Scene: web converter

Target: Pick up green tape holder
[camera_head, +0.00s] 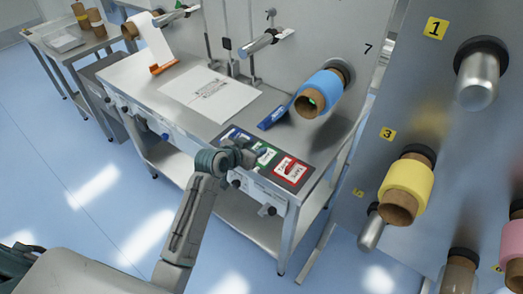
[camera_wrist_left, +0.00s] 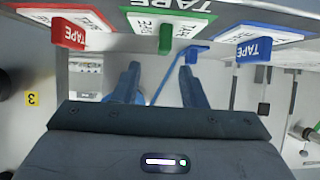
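The green tape holder (camera_wrist_left: 165,38) stands out from a green-bordered TAPE label between the red tape holder (camera_wrist_left: 68,33) and the blue tape holder (camera_wrist_left: 254,49) in the left wrist view. My left gripper (camera_wrist_left: 160,70) is open, its two blue fingers apart and pointing toward the green holder, with nothing gripped between them. In the head view my left gripper (camera_head: 245,152) is at the table's front edge, by the green label (camera_head: 266,155), and its wrist partly hides the holders. The red holder (camera_head: 289,168) shows to its right. My right gripper is not in view.
The metal table (camera_head: 135,75) carries a white printed sheet (camera_head: 208,92), an orange piece (camera_head: 164,67) and a blue tool (camera_head: 271,118). A blue roll (camera_head: 322,88) and a yellow roll (camera_head: 407,180) sit on wall spindles. Floor at the left is clear.

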